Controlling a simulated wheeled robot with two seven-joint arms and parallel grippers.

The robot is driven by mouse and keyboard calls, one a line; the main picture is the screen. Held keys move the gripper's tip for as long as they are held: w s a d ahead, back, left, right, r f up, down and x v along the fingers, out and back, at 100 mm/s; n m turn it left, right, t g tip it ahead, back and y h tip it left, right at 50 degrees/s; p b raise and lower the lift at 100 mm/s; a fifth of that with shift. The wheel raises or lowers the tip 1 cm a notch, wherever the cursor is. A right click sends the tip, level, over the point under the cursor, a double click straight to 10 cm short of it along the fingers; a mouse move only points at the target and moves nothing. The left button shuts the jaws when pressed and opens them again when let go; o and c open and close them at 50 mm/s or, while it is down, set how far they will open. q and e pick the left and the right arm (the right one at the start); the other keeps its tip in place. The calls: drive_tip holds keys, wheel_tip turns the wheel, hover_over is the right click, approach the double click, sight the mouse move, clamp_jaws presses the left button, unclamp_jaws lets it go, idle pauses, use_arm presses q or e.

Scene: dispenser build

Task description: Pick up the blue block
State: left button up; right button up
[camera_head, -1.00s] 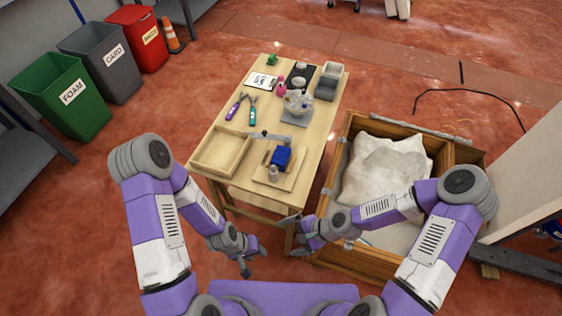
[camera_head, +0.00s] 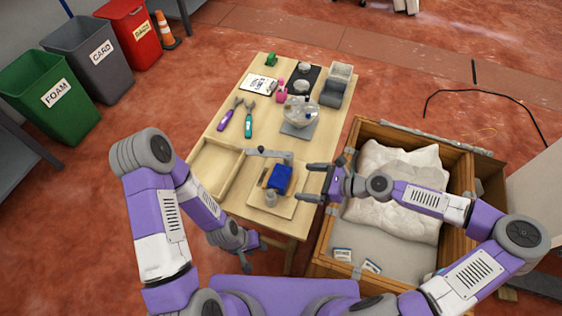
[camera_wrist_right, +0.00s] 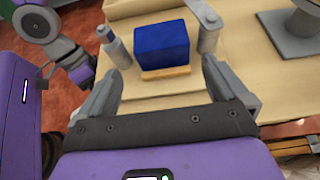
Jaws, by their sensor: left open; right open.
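The blue block (camera_head: 279,179) rests on a small wooden fixture board (camera_head: 293,203) near the table's front right. In the right wrist view the blue block (camera_wrist_right: 161,46) lies ahead, beyond the open fingertips, with a strip of wood under its near side. My right gripper (camera_head: 312,180) is open and empty, to the right of the block at the table's right edge and apart from it. My left gripper (camera_head: 249,253) is open and empty, low in front of the table.
A grey cylinder (camera_head: 270,198) and a grey arm-like bracket (camera_head: 268,153) stand close beside the block. An empty wooden tray (camera_head: 204,186) lies to the left. A wooden crate (camera_head: 328,222) with white bags is at the right.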

sight(287, 178)
drive_tip(key=shift+w+a+f, duration=0.15)
drive_tip(key=shift+w, duration=0.25)
drive_tip(key=shift+w+a+f+b, duration=0.1)
drive_tip(key=shift+a+f+b, duration=0.05)
drive_tip(key=shift+a+b, duration=0.15)
drive_tip(key=shift+a+f+b, duration=0.25)
drive_tip(key=shift+a+b, duration=0.1)
drive_tip(key=shift+a, duration=0.4)
drive_tip(key=x, duration=0.1)
drive_tip(key=b+x, duration=0.1)
drive_tip(key=x, duration=0.1)
drive_tip(key=b+x, duration=0.1)
drive_tip(key=x, duration=0.1)
drive_tip(key=shift+r, duration=0.3)
use_arm(q)
wheel_tip(287, 178, down, 3)
drive_tip(key=shift+w+f, duration=0.15)
drive_tip(key=shift+f, duration=0.05)
use_arm(e)
drive_tip(key=shift+r, duration=0.1)
drive_tip(key=c, duration=1.3)
